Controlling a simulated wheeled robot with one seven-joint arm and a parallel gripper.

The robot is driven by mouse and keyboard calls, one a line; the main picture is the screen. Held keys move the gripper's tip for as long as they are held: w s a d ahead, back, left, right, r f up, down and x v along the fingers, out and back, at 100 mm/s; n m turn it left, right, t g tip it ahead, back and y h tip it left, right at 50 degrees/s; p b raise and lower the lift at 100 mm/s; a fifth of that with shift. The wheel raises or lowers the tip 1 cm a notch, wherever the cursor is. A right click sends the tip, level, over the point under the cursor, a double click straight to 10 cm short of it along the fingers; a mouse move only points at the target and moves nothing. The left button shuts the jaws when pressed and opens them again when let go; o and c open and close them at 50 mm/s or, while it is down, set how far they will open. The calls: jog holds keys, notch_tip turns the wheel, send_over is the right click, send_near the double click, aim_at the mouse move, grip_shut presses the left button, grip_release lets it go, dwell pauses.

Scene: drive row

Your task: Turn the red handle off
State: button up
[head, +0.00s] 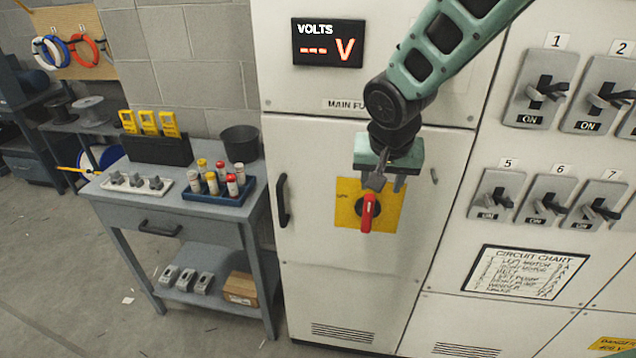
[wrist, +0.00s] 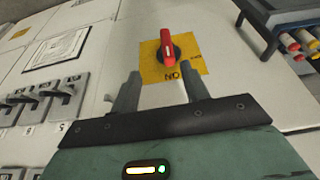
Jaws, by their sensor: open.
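The red handle (head: 368,212) sits on a yellow square plate (head: 350,222) on the white cabinet door. Its bar stands about upright. It also shows in the wrist view (wrist: 167,46), where the word ON reads upside down on the plate (wrist: 199,66), at the edge nearest my fingers. Smaller lettering at the plate's side is too small to read surely. My gripper (head: 386,184) is in front of the plate's upper edge, above the handle in the head view. Its fingers (wrist: 160,90) are apart and empty, with the handle beyond their tips. The gripper hides the plate's top in the head view.
A voltmeter (head: 329,42) above shows dashes and V. Breaker switches (head: 540,89) and a circuit chart (head: 525,271) are on the panel at right. A black door handle (head: 283,200) is left of the plate. A grey workbench (head: 190,207) with fuses stands at left.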

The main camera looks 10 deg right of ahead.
aim_at(368, 212)
jog(key=p+x, duration=0.1)
jog(key=x, duration=0.4)
jog(key=w+p+x, duration=0.1)
jog(key=p+x, duration=0.1)
jog(key=x, duration=0.4)
jog(key=w+p+x, duration=0.1)
jog(key=x, duration=0.5)
jog(key=shift+w+a+r, duration=0.2)
jog(key=shift+w+a, duration=0.1)
grip_shut()
